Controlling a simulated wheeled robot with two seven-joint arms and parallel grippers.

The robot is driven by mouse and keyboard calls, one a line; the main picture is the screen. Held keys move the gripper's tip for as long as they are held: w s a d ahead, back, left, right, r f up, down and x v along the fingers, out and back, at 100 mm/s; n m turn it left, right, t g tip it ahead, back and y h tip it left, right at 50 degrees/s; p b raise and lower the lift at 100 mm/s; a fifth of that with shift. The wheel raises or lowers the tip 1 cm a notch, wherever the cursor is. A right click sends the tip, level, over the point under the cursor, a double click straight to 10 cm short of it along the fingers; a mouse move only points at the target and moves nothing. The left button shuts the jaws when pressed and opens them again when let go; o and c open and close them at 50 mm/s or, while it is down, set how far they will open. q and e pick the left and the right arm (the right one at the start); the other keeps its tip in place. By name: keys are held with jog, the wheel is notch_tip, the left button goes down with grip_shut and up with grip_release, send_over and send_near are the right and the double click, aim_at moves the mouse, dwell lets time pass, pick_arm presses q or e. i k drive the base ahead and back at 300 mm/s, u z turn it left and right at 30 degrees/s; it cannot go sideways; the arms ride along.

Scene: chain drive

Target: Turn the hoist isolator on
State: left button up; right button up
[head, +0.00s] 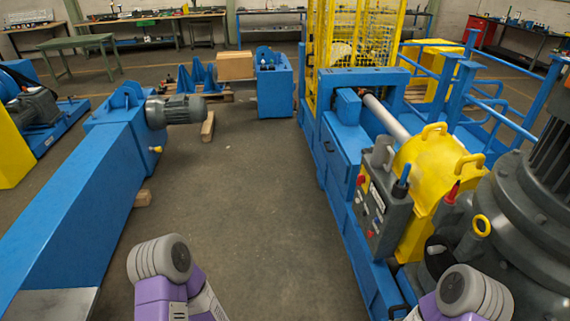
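A grey control box (378,208) with a dark face and small red parts stands on the near side of the blue drive frame (345,150), right of centre. I cannot tell which part, if any, is the hoist isolator, or its position. A blue-tipped handle (403,181) rises at the box's right, and a red-tipped part (452,192) stands further right by the yellow guard (428,160). Purple and grey links of my two arms show at the bottom edge. Neither gripper's fingers are in view.
A long blue beam (75,205) with a grey motor (183,110) runs along the left. A large dark grey motor (525,220) fills the right side. A yellow mesh cage (360,45) stands behind the frame. The floor (235,220) between beam and frame is clear.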

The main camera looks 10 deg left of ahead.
aim_at(361, 179)
jog(key=u, duration=0.6)
jog(key=i, duration=1.7)
jog(key=z, duration=0.75)
jog(key=i, duration=0.85)
jog(key=z, duration=0.6)
